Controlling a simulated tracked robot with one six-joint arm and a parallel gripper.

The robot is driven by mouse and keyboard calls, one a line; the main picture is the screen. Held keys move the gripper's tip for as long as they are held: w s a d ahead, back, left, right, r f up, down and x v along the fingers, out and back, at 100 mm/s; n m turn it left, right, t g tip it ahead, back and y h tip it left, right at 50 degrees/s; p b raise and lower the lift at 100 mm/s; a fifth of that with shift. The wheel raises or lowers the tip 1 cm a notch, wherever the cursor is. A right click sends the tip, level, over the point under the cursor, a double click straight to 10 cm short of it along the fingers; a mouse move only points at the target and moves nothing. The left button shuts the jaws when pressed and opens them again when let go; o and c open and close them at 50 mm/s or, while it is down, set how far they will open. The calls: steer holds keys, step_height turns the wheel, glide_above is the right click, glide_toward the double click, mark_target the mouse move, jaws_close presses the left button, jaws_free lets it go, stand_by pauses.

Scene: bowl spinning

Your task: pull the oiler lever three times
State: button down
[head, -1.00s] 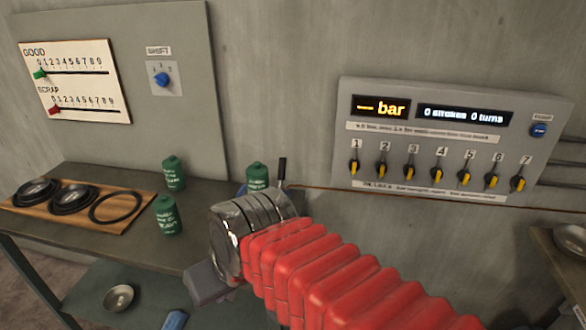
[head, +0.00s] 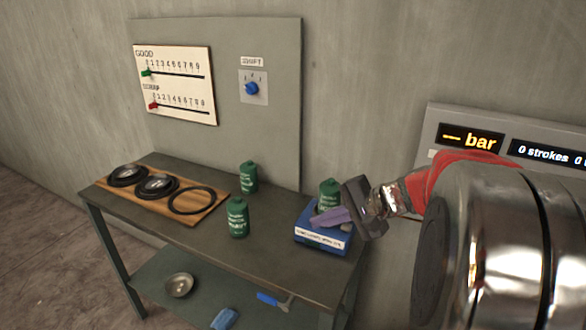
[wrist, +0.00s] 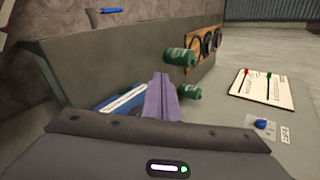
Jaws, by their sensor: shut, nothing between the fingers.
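A blue box (head: 322,240) with a white label stands at the right end of the workbench, with a green can (head: 329,192) at its back. It looks like the oiler, but the label is too small to read surely. My gripper (head: 326,218) is in front of and over this box, its purple fingers together and empty. I cannot tell whether the fingers touch it. No lever shows clearly now; my gripper may hide it. In the wrist view the shut fingers (wrist: 165,92) point past the blue box (wrist: 120,100), which lies just left of them.
Two green cans (head: 238,218) (head: 248,177) stand mid-bench. A wooden board (head: 208,215) with black rings is on the left. A GOOD/SCRAP panel (head: 212,100) with sliders and a blue knob (head: 252,88) is behind.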

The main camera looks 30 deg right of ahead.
steer(key=d+f+m+t+h, duration=0.1)
steer(key=d+m+t+h, duration=0.2)
steer(key=d, duration=2.1)
steer(key=s+m+t, duration=0.1)
steer(key=m+t, duration=0.1)
steer(key=m, duration=0.3)
steer(key=shift+d+t+h, duration=0.3)
steer(key=shift+t+h, duration=0.1)
steer(key=shift+w, duration=0.1)
steer(key=w+a, duration=0.4)
steer(key=w, duration=0.4)
steer(key=shift+a+f, duration=0.25)
steer(key=shift+f, duration=0.2)
steer(key=shift+w, duration=0.1)
